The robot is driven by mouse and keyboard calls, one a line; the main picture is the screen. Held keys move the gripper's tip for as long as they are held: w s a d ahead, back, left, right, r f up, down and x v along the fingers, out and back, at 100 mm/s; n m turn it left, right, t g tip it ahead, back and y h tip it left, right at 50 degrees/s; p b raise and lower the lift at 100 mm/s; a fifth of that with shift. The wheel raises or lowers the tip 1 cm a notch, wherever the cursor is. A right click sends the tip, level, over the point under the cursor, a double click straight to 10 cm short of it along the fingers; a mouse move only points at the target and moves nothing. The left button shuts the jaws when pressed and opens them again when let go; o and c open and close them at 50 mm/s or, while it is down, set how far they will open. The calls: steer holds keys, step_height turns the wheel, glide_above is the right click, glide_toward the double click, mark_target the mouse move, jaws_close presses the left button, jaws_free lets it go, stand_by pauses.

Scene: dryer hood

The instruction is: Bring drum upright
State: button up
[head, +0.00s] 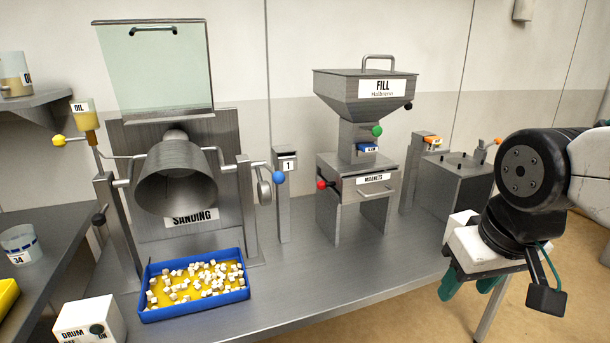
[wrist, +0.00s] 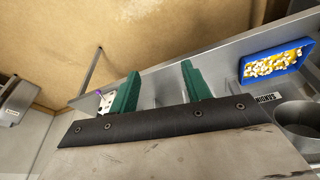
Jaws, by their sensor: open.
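The grey metal drum (head: 178,178) hangs between two posts at the left of the bench, above the SANDING label (head: 193,217). Its wide mouth faces forward and tilts down toward the blue tray (head: 194,312). Part of what appears to be the drum (wrist: 303,126) shows at the right edge of the wrist view. A lever with a blue ball (head: 278,178) is on its right side. My gripper (head: 470,286) is at the far right of the head view, well away from the drum. Its green fingers (wrist: 160,88) are apart and nothing shows between them.
The tray holds many white cubes. A raised clear hood (head: 153,70) stands behind the drum. The FILL hopper (head: 365,95) and MAGNETS box (head: 358,185) stand between drum and gripper. A DRUM switch box (head: 88,318) is at front left.

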steer(key=w+a+n+t, duration=0.1)
steer(key=w+a+t, duration=0.25)
steer(key=w, duration=0.85)
steer(key=n+t+y, duration=0.6)
steer(key=t+y, duration=0.2)
steer(key=t, duration=0.1)
glide_toward(281, 180)
steer(key=x, duration=1.1)
steer(key=shift+w+a, duration=0.1)
steer(key=shift+w, duration=0.2)
jaws_close()
